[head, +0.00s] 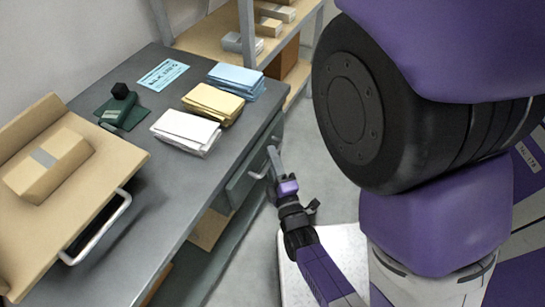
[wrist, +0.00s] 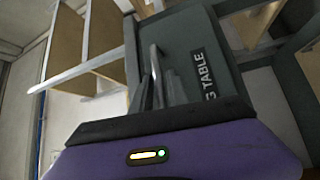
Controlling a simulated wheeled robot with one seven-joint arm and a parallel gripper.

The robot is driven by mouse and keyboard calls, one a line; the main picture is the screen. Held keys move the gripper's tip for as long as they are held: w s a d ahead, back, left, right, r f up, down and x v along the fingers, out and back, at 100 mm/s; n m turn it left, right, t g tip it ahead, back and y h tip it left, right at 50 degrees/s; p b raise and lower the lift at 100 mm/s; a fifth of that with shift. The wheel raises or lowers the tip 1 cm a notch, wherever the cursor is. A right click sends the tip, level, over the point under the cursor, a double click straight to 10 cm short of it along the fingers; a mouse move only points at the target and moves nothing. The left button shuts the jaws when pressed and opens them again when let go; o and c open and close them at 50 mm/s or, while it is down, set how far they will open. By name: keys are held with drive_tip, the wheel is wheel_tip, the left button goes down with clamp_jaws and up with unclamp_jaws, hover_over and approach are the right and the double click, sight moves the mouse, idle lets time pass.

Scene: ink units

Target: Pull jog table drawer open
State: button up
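The jog table drawer (head: 243,182) is a grey drawer under the right edge of the grey table. In the wrist view its front (wrist: 190,58) shows a dark label ending in "TABLE" and a light metal bar handle (wrist: 155,62). The drawer looks shut or nearly so. My gripper (head: 273,162) is at the drawer front, with its fingers (wrist: 159,92) close to the handle, which seems to lie between them. I cannot tell whether the fingers press on the handle. The lower end of the handle is partly hidden by the fingers and gripper body.
On the table (head: 165,200) lie white (head: 186,130), yellow (head: 213,103) and blue (head: 236,80) paper stacks. A tan tray with a parcel (head: 48,165) stands at the left. A wooden shelf (head: 215,35) stands behind.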

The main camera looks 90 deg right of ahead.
drive_tip(key=shift+c, duration=0.2)
clamp_jaws()
idle(1.1)
